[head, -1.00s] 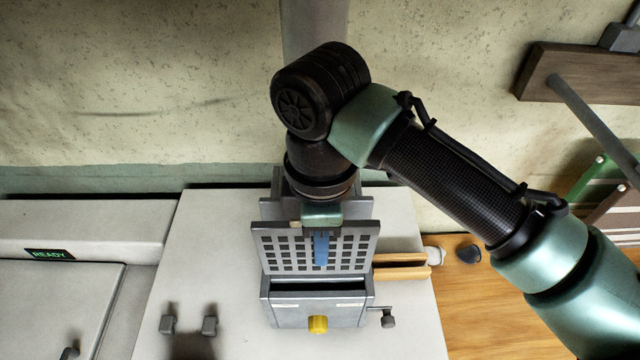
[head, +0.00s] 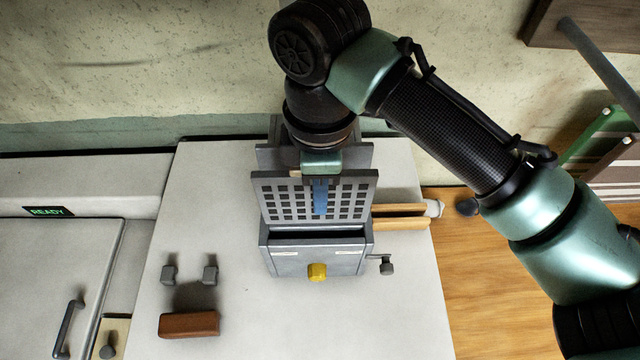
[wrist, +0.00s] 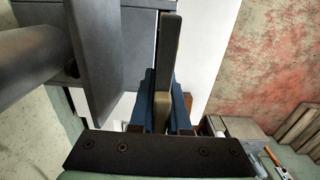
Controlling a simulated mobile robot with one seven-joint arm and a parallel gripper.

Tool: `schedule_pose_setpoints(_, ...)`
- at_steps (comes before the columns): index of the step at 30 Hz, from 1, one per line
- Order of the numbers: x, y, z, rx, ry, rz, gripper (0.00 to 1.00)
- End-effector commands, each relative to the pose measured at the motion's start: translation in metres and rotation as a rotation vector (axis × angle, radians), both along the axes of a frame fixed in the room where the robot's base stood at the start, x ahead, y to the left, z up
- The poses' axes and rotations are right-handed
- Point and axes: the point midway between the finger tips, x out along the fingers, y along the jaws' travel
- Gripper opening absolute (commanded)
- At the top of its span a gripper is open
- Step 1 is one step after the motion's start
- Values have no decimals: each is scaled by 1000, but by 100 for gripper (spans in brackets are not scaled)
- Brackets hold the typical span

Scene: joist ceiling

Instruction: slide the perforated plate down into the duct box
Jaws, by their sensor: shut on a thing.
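The perforated plate (head: 347,179) is grey, with rows of square holes. In the head view it stands upright over the duct box (head: 290,262), roughly level, with its lower edge close to the box's dark opening. I cannot tell whether that edge is inside the opening. The box is grey with a yellow knob on its front. My gripper (head: 320,196) comes down from above and is shut on the plate near its upper middle. In the wrist view the plate (wrist: 170,60) shows edge-on between the blue fingers of my gripper (wrist: 162,98).
A taller grey panel (head: 365,155) stands behind the plate. A small crank (head: 386,265) sticks out at the box's right. Wooden handles (head: 400,222) lie right of it. A brown block (head: 189,324) and two grey pegs (head: 210,274) stand left on the white worktop (head: 330,325).

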Motion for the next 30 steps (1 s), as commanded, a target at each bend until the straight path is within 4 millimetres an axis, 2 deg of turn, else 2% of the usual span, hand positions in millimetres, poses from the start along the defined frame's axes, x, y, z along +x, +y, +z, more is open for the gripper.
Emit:
schedule_pose_setpoints(3,0,0,-17,1,1,0,0)
schedule_pose_setpoints(10,0,0,-33,0,0,-1,0)
schedule_pose_setpoints(30,0,0,-34,2,0,0,0)
